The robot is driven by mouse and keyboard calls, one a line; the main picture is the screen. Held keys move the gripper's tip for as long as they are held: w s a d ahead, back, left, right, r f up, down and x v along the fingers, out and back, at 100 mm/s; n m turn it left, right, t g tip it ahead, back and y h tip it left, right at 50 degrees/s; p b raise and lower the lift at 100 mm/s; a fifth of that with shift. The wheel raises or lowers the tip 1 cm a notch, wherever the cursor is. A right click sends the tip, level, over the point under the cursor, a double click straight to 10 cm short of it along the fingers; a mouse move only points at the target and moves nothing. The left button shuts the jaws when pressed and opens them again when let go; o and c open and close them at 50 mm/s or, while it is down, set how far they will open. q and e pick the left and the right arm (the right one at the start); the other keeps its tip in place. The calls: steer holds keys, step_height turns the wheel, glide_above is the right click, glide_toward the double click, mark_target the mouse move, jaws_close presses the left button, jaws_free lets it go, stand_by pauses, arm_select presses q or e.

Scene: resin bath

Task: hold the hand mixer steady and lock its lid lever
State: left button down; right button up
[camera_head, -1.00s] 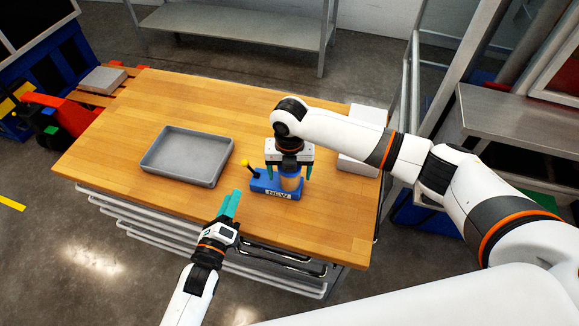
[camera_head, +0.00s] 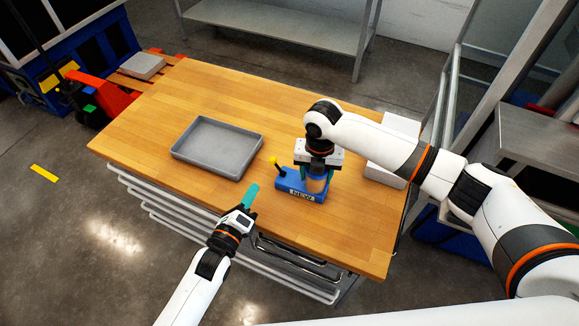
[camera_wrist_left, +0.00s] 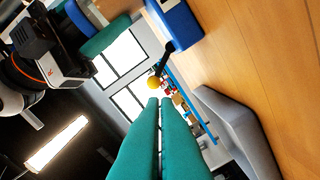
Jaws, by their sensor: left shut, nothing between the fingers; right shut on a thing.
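The hand mixer (camera_head: 301,190) stands on the wooden table; it has a blue base with a "NEW" label and a tan body, largely covered by my right gripper. Its lid lever (camera_head: 278,166) is a dark stalk with a yellow knob, on the mixer's left side, tilted up to the left. In the left wrist view the lever's yellow knob (camera_wrist_left: 154,82) shows just beyond my fingertips. My right gripper (camera_head: 318,172) is shut around the mixer body from above. My left gripper (camera_head: 252,190) is shut and empty, in front and left of the mixer, apart from the lever.
A grey tray (camera_head: 218,148) lies on the table left of the mixer. A white box (camera_head: 392,150) stands at the table's right edge behind my right arm. The wooden table (camera_head: 150,120) is clear at the left and along the back.

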mark_target(276, 165)
arm_select(q)
steer(key=w+a+r+g, duration=0.3)
steer(key=w+a+g, duration=0.1)
steer(key=w+a, duration=0.1)
steer(key=s+a+r+g, duration=0.1)
steer(key=g, duration=0.1)
steer(key=s+a+r+g+h, duration=0.1)
steer(key=g, duration=0.1)
steer(key=s+a+r+g, duration=0.1)
steer(key=g, duration=0.1)
steer(key=shift+s+a+r, duration=0.1)
steer(key=shift+s+r, duration=0.05)
steer(key=shift+r, duration=0.05)
steer(key=x, duration=0.9)
steer(key=shift+d, duration=0.35)
steer(key=shift+w+d, duration=0.3)
steer(key=shift+d, duration=0.3)
steer(key=shift+w+d, duration=0.35)
steer(key=shift+d, duration=0.2)
steer(key=shift+w+d+r, duration=0.1)
steer(key=shift+w+d, duration=0.35)
steer(key=shift+d, duration=0.25)
